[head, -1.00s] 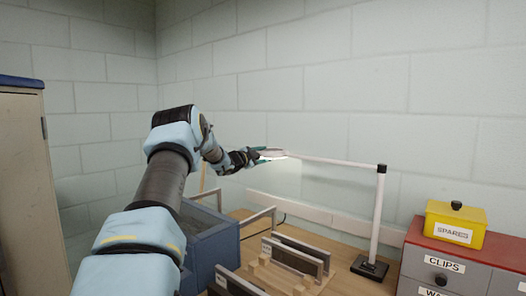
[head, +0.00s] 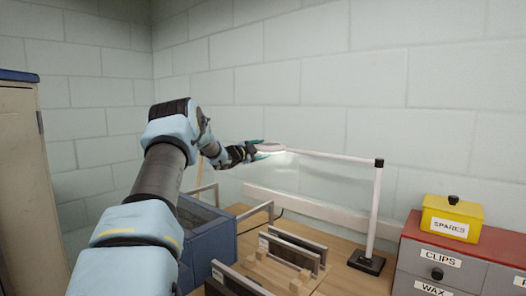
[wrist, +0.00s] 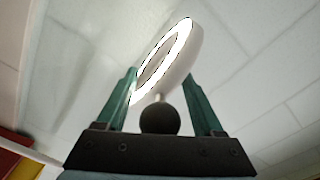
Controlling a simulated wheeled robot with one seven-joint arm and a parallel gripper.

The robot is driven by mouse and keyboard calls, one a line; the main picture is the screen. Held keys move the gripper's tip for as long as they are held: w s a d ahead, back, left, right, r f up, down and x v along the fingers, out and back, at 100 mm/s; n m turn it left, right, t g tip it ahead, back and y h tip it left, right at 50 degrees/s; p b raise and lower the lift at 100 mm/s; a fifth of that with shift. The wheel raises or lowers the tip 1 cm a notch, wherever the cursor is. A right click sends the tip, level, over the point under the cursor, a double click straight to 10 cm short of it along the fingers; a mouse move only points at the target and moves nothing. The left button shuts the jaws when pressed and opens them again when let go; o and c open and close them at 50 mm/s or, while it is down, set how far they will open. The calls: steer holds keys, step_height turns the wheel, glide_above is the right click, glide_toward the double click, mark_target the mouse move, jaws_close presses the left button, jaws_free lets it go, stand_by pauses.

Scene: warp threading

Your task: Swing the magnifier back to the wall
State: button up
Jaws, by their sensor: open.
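The magnifier is a white ring head (head: 268,147) on a white horizontal arm (head: 330,157). That arm joins a white upright post (head: 375,210) with a black base on the bench. In the head view the head is lit and close to the wall. In the wrist view the glowing ring (wrist: 172,60) stands beyond and between my fingers, with a dark ball (wrist: 159,118) at its near side. My gripper (head: 262,151) is open, its green fingers (wrist: 160,90) on either side of the ball and the ring's near part. Contact with either finger cannot be told.
A blue bin (head: 212,243) stands below my arm. Wooden racks with grey frames (head: 290,252) stand on the bench. A red-topped drawer unit (head: 450,258) with a yellow spares box (head: 452,219) is at right. A tall cabinet (head: 22,190) is at left.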

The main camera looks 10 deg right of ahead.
steer(key=b+v, duration=0.4)
steer(key=v, duration=0.6)
steer(key=shift+s+b, duration=0.2)
steer(key=shift+b, duration=0.2)
steer(key=shift+a, duration=0.15)
